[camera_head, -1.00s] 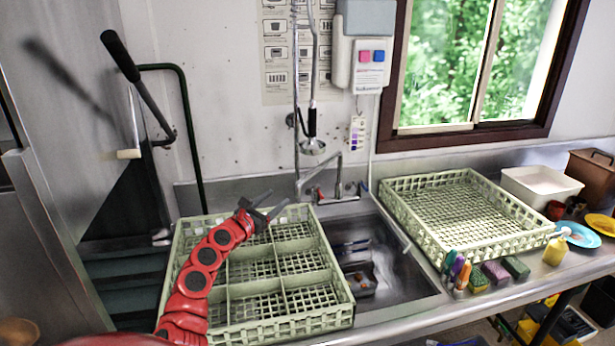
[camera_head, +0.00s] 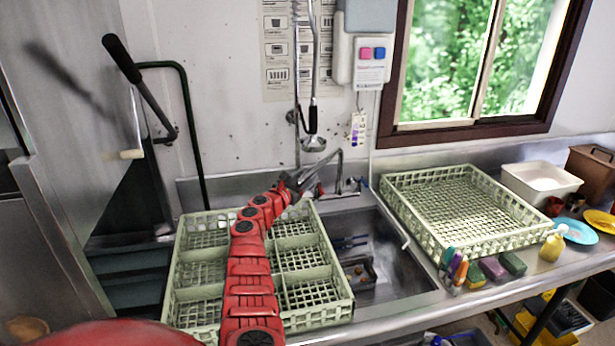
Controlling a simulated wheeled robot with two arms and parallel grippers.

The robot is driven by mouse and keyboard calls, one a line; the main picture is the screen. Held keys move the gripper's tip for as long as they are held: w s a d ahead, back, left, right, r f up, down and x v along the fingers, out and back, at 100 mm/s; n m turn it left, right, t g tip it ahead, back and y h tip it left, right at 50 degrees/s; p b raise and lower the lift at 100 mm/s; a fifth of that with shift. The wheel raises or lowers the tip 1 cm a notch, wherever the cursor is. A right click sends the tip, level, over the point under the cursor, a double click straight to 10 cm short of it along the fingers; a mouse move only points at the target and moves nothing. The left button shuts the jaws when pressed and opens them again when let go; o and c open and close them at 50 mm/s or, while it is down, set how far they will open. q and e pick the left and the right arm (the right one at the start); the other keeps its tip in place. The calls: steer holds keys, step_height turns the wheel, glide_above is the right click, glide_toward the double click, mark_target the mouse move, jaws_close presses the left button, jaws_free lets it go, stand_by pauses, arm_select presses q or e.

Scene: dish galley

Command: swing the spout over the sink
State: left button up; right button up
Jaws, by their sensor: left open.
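The metal spout (camera_head: 325,164) rises from the tap at the back of the counter and slants down to the left, toward the back right corner of the divided green rack. The sink basin (camera_head: 398,272) lies to the right of that rack, with a few small items inside. My left gripper (camera_head: 300,180) is at the low left end of the spout, its jaws open. The jaws are small and partly hidden by the red arm, so I cannot tell whether they touch the spout. My right gripper is not in view.
The divided green rack (camera_head: 335,312) stands under my left arm. A spray head (camera_head: 313,143) hangs above the tap. Another green rack (camera_head: 480,246) stands right of the sink, with bottles and sponges in front. The air above the basin is clear.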

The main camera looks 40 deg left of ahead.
arm_select(q)
steer(key=shift+w+r, duration=0.1)
steer(key=shift+w, duration=0.65)
jaws_close()
steer(key=shift+r, duration=0.1)
stand_by(0.9)
